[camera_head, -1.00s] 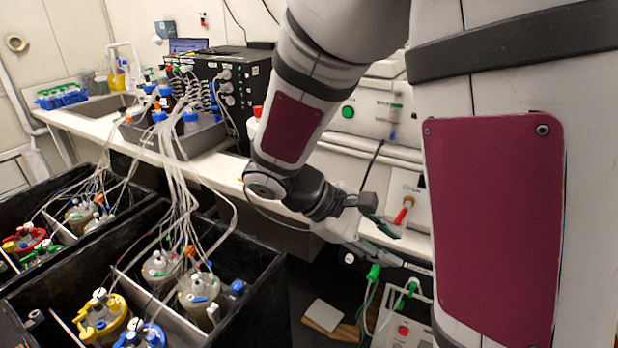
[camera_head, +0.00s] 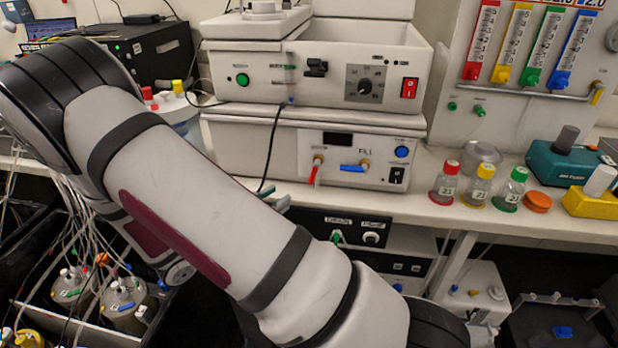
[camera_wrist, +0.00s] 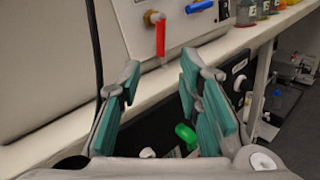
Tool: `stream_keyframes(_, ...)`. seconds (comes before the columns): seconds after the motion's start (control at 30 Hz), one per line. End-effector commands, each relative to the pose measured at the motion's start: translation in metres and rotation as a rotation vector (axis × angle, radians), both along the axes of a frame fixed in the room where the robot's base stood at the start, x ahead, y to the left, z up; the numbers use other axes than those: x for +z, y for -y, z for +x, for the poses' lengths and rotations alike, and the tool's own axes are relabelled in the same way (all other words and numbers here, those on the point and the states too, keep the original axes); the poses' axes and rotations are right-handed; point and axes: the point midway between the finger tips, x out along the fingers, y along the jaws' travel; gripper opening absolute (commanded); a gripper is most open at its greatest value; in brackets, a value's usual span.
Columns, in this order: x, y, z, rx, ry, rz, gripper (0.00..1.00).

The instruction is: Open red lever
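The red lever (camera_head: 315,173) hangs down from a brass valve on the lower front of a white bench unit (camera_head: 240,150). In the wrist view the red lever (camera_wrist: 160,38) shows just beyond my fingertips, near the middle at the top. My gripper (camera_wrist: 160,80) is open, with its two green-padded fingers apart and nothing between them. The lever lies ahead of the gap, apart from both fingers. In the head view my arm hides most of the gripper; only a bit of green finger shows near the bench edge below the lever.
A blue lever (camera_head: 354,168) sits horizontally just right of the red one. A black cable (camera_head: 270,150) hangs to the left. The bench edge (camera_wrist: 55,140) runs below the unit, with a green connector (camera_wrist: 186,136) under it. Capped bottles (camera_head: 445,184) stand to the right.

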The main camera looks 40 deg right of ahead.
Motion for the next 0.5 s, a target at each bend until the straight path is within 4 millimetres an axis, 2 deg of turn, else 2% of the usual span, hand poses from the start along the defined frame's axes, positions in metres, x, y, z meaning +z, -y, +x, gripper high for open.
stream_keyframes(0.3,0.001,0.064,0.001,-0.006,-0.002,0.001,0.32)
stream_keyframes(0.5,0.000,0.096,0.003,-0.006,0.000,0.002,0.32)
